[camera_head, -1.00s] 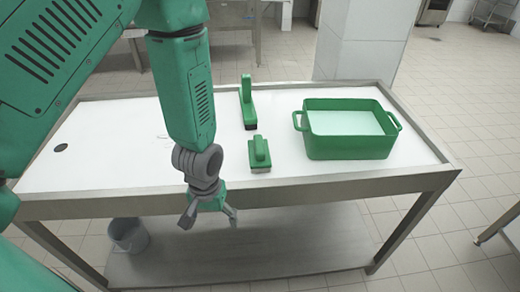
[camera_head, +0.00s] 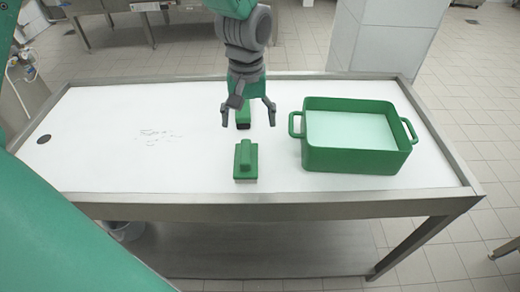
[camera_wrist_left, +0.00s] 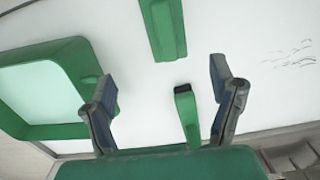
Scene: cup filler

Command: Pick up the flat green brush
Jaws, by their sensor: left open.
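A flat green brush (camera_head: 246,160) with a broad base and a block handle on top lies near the table's front edge. It also appears at the top of the left wrist view (camera_wrist_left: 163,28). A second, longer green brush (camera_head: 243,119) with a dark end lies behind it, partly hidden by my gripper. My left gripper (camera_head: 249,115) is open and empty, above the table by this second brush and beyond the flat one. In the left wrist view, the second brush (camera_wrist_left: 188,117) shows between my spread fingers (camera_wrist_left: 162,82). My right gripper is not in view.
A green two-handled bin (camera_head: 355,158) with a pale inside stands on the right of the white table (camera_head: 100,160). The table has a raised metal rim. A dark hole and faint marks lie on its left, which is otherwise clear. A pillar stands behind.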

